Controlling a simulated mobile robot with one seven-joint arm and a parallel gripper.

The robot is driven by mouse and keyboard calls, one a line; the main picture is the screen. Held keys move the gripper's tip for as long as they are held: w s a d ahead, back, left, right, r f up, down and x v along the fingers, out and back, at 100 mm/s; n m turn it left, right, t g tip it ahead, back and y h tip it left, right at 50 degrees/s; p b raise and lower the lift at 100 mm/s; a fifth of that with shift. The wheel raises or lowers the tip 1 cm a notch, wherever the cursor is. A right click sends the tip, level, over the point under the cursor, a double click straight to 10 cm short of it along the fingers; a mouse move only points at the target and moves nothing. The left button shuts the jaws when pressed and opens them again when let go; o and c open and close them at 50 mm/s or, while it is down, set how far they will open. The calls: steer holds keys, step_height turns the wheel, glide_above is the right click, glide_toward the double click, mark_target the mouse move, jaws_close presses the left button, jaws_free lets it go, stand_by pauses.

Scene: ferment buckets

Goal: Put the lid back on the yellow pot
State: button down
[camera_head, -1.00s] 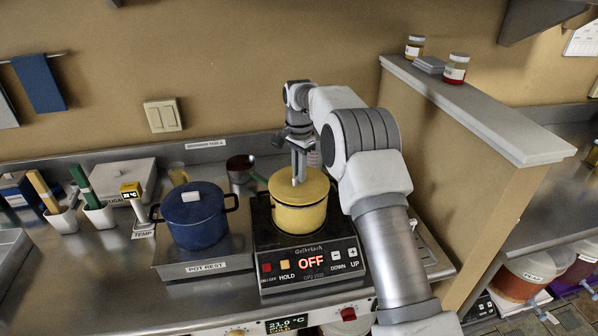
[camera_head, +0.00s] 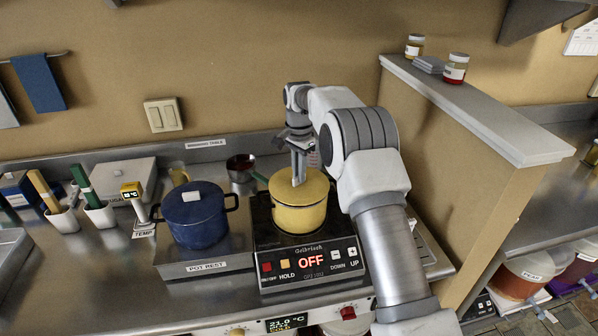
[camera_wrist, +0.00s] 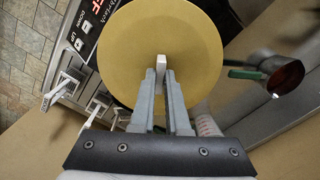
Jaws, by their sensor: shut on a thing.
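The yellow pot (camera_head: 300,217) stands on the black induction cooker, whose display reads OFF. The yellow lid (camera_head: 311,184) is at the top of the pot, and it fills the middle of the wrist view (camera_wrist: 165,35). I cannot tell whether it is fully seated, as its rim hides the pot's opening. My gripper (camera_head: 298,178) points down over the lid. In the wrist view my gripper (camera_wrist: 161,72) is shut on the lid's pale knob (camera_wrist: 161,62).
The induction cooker (camera_head: 275,283) carries the pot. A blue pot (camera_head: 200,222) stands to its left on the pot rest (camera_head: 207,268). A partition wall (camera_head: 450,150) rises on the right.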

steer(key=c, duration=0.8)
jaws_free()
steer(key=shift+c, duration=0.2)
steer(key=shift+o, duration=0.4)
steer(key=o, duration=0.4)
steer(key=shift+r, duration=0.1)
steer(key=shift+r+p, duration=2)
steer(key=shift+r, duration=1.4)
